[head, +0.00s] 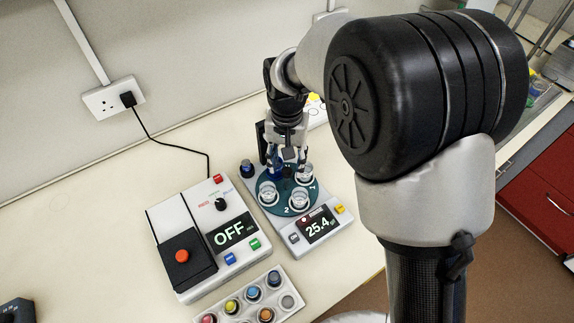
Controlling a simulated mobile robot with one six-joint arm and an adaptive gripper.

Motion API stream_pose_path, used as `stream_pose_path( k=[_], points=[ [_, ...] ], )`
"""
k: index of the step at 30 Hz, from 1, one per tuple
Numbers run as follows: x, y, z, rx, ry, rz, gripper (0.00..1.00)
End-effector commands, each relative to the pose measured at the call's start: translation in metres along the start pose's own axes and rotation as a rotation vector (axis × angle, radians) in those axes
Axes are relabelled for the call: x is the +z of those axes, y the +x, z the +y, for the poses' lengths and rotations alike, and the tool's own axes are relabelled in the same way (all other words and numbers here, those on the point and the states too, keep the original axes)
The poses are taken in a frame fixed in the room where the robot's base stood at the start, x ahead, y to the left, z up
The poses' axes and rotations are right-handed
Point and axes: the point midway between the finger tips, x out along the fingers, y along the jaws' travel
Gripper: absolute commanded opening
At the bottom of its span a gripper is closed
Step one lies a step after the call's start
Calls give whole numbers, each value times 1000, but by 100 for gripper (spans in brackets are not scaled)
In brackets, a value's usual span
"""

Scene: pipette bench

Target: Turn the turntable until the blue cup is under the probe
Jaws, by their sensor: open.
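The teal turntable (284,205) sits on a grey instrument whose screen reads 25.4. Clear cups stand on it at its left (268,194), front (299,200) and right (306,172). A dark blue shape (276,170) shows at the back of the turntable, partly behind my gripper; I cannot tell if it is the blue cup. My gripper (288,163) points down over the back of the turntable, fingers apart. I cannot tell whether it touches anything. A dark upright post (262,143) stands behind, perhaps the probe's holder; the probe tip is hidden.
A white box (190,238) with an orange button and an OFF display stands to the left. A tray (283,318) of several coloured pots is in front. A dark blue knob (247,169) is left of the turntable. A wall socket (113,99) with a cable is behind.

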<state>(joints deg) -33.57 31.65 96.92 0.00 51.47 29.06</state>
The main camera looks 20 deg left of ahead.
Motion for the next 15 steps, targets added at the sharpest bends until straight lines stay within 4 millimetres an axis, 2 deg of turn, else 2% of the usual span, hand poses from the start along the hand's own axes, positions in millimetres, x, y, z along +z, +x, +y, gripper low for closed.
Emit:
stream_pose_path(
  k=[3,9,15],
  points=[
    [-1,-29,-1,-3,0,6,44],
    [-1,-69,0,-3,0,5,44],
    [-1,-92,0,-1,0,3,44]
  ],
)
